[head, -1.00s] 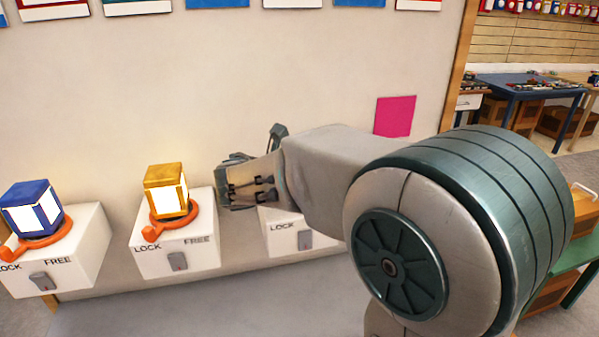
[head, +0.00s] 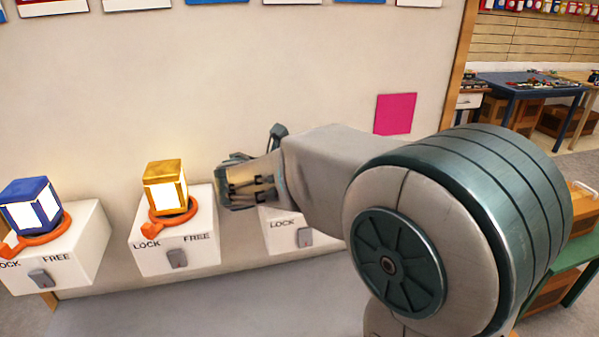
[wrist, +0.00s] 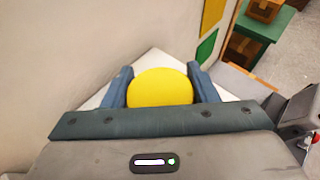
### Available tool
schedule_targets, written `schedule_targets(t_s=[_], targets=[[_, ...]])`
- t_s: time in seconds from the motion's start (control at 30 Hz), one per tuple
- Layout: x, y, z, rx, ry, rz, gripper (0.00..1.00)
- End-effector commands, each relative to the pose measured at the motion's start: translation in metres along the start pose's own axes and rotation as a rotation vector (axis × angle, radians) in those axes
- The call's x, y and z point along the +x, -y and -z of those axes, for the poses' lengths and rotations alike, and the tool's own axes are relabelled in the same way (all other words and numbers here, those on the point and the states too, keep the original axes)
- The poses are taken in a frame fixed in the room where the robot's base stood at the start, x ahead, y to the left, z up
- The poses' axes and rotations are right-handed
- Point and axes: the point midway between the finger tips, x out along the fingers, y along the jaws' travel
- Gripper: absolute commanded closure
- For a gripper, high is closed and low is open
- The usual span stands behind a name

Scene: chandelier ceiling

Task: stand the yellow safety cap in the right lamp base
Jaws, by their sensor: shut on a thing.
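The yellow safety cap (wrist: 160,87) shows as a rounded yellow top between the two blue fingers of my gripper (wrist: 160,78) in the wrist view. The fingers are closed on its sides. The right lamp base (head: 284,232) is a white box marked LOCK, partly hidden behind my gripper (head: 238,183) and arm in the head view. The gripper is over or close above this base. White surface shows around the cap in the wrist view. The cap's lower end and the base's socket are hidden, so I cannot tell whether they touch.
To the left stand a middle white base (head: 178,250) with a lit yellow lamp (head: 166,183) and a left base (head: 75,250) with a blue lamp (head: 30,205). Each has an orange ring with a lever. The wall is close behind. A green table (head: 570,255) stands at the right.

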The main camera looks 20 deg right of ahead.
Motion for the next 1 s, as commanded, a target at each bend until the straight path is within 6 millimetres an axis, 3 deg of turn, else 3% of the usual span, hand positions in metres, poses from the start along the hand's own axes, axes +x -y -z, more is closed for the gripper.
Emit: schedule_targets(t_s=[0.63, 0.67, 0.73, 1.0], targets=[[0.0041, 0.0, 0.0097, -0.001, 0.0, 0.0, 0.69], [0.0037, 0.0, 0.0089, 0.0, 0.0, 0.0, 0.39], [0.0037, 0.0, 0.0088, 0.0, 0.0, 0.0, 0.22], [0.0031, -0.0001, 0.0088, 0.0, 0.0, 0.0, 0.22]])
